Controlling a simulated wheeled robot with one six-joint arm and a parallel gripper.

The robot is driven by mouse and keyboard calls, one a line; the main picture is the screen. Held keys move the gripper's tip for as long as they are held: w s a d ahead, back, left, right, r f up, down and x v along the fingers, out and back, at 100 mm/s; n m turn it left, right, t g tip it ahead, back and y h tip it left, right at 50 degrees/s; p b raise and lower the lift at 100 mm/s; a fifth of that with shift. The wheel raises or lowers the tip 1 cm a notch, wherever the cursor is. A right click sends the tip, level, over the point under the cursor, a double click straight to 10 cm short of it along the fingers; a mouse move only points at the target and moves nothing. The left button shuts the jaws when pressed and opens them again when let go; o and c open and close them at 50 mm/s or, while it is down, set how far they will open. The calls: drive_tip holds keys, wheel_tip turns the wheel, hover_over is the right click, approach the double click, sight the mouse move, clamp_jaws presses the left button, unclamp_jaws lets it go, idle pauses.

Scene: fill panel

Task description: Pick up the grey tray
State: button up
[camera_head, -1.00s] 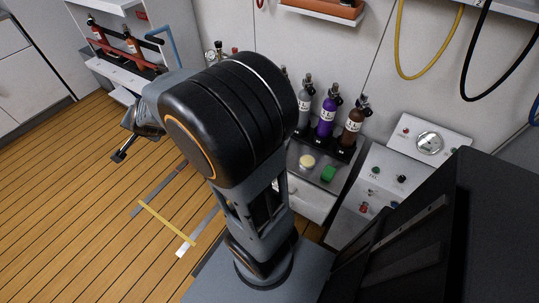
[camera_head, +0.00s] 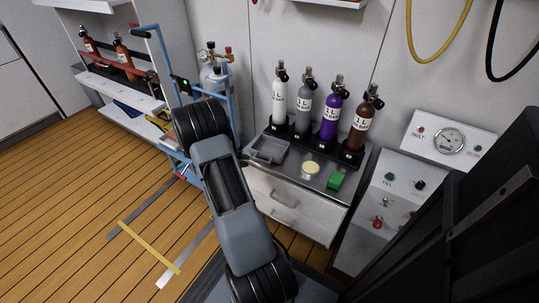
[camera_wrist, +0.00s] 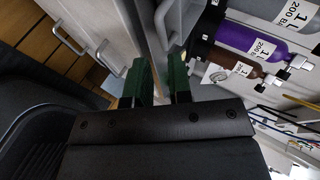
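The grey tray (camera_head: 270,149) is a shallow, rimmed tray lying flat on the left end of the cabinet top, in front of the black cylinder rack. In the head view my gripper is mostly hidden behind my arm, close to the tray's left side. In the wrist view my gripper (camera_wrist: 159,78) has two green fingers standing apart with a gap between them, and nothing is held there. A grey rim, seemingly the tray (camera_wrist: 168,20), lies just beyond the fingertips. I cannot tell whether they touch it.
White, grey, purple (camera_head: 330,108) and brown cylinders stand behind the tray. A cream round object (camera_head: 310,168) and a green block (camera_head: 336,180) lie to its right. A blue trolley (camera_head: 160,60) stands left. Drawers (camera_head: 290,205) face the wooden floor. A gauge panel (camera_head: 449,140) is at right.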

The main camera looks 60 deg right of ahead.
sight(258, 159)
drive_tip(key=shift+b+x, duration=1.65)
drive_tip(key=shift+x, duration=2.2)
drive_tip(key=shift+c, duration=0.3)
clamp_jaws()
